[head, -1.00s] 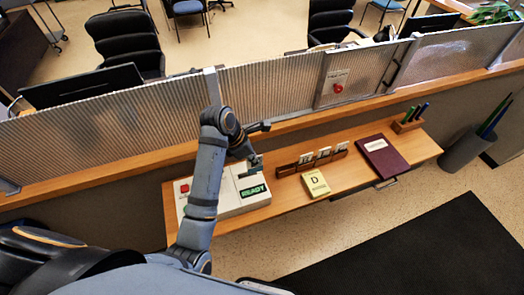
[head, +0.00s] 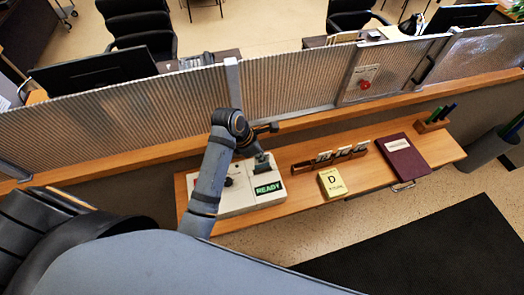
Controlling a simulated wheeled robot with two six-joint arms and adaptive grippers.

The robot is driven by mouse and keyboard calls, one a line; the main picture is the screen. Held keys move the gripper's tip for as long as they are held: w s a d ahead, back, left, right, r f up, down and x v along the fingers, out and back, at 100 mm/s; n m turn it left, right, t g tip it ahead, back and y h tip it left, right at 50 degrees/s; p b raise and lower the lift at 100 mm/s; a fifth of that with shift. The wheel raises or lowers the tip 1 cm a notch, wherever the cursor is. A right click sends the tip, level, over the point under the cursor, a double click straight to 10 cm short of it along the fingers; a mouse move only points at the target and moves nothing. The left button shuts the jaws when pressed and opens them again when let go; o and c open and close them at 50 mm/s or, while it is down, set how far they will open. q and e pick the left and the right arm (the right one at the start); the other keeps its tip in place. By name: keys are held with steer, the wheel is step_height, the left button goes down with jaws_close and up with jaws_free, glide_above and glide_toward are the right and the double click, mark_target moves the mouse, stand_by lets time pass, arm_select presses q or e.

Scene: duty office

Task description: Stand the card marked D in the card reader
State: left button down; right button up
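The card reader (head: 236,201) is a pale box with a green READY display at the left of the wooden shelf. My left gripper (head: 263,166) is low over the reader's back right part, just behind the display. It is small and dark here; I cannot tell whether its fingers are shut or hold a card. My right gripper is not in view.
A dark red book (head: 403,160) lies right of the rack, with a pen holder (head: 432,126) beyond it. A ribbed glass partition (head: 290,90) with a red button (head: 365,85) runs behind the shelf. The front of the shelf is clear between reader and yellow pad.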

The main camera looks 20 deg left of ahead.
mark_target(262, 166)
arm_select(q)
steer(key=f, duration=0.3)
steer(key=shift+s+d, duration=0.15)
steer(key=shift+d, duration=0.1)
steer(key=shift+a+f, duration=0.1)
steer(key=shift+f, duration=0.6)
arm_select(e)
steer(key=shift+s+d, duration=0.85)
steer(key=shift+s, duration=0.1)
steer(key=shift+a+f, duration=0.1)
